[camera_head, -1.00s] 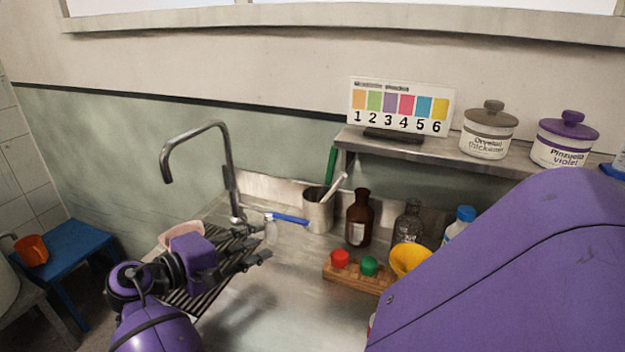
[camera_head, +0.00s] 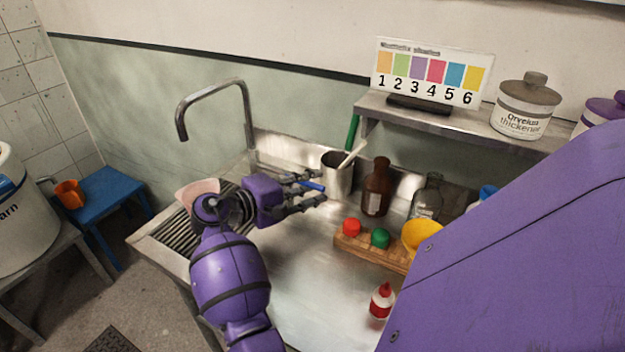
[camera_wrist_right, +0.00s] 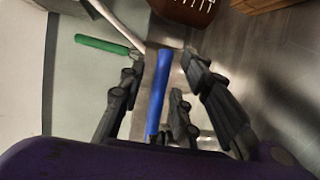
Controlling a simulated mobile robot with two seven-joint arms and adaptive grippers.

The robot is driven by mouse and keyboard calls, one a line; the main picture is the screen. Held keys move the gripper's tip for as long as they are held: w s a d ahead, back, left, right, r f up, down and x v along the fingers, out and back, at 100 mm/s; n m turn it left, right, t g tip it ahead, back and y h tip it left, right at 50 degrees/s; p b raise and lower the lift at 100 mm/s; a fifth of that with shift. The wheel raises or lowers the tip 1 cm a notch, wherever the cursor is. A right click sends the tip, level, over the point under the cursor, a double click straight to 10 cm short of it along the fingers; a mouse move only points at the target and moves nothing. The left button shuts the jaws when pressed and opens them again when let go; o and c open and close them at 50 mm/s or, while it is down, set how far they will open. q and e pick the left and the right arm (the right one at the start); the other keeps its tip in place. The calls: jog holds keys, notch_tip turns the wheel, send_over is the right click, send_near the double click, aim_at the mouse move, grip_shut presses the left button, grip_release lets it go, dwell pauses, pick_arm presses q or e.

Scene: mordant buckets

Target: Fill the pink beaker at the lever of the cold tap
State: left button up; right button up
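The pink beaker (camera_head: 188,193) stands on the slatted drain grid, roughly below the mouth of the metal spout (camera_head: 181,130). My arm hides part of it, and I cannot see inside. No water stream shows. The blue lever (camera_head: 313,186) sticks out to the right at the foot of the tap. My right gripper (camera_head: 321,187) is open at the lever. In the right wrist view, the blue lever (camera_wrist_right: 158,95) lies between the spread fingers of my right gripper (camera_wrist_right: 160,68); I cannot tell whether they touch it. My left gripper is out of view.
A metal pot (camera_head: 338,178) with a green-handled tool (camera_head: 352,132) stands just behind the fingers. A brown bottle (camera_head: 376,188), a wooden rack (camera_head: 350,243) with red and green caps, a yellow funnel (camera_head: 420,238) and a red-capped bottle (camera_head: 381,301) stand to the right.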

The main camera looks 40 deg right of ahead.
jog(key=shift+d, duration=0.25)
grip_shut()
jog(key=shift+f+m+g, duration=0.1)
jog(key=shift+m+g, duration=0.2)
jog(key=shift+s+a+m+g+b, duration=0.1)
jog(key=shift+a+m+g+b, duration=0.2)
jog(key=shift+a+g+b, duration=0.15)
jog(key=shift+d, duration=0.1)
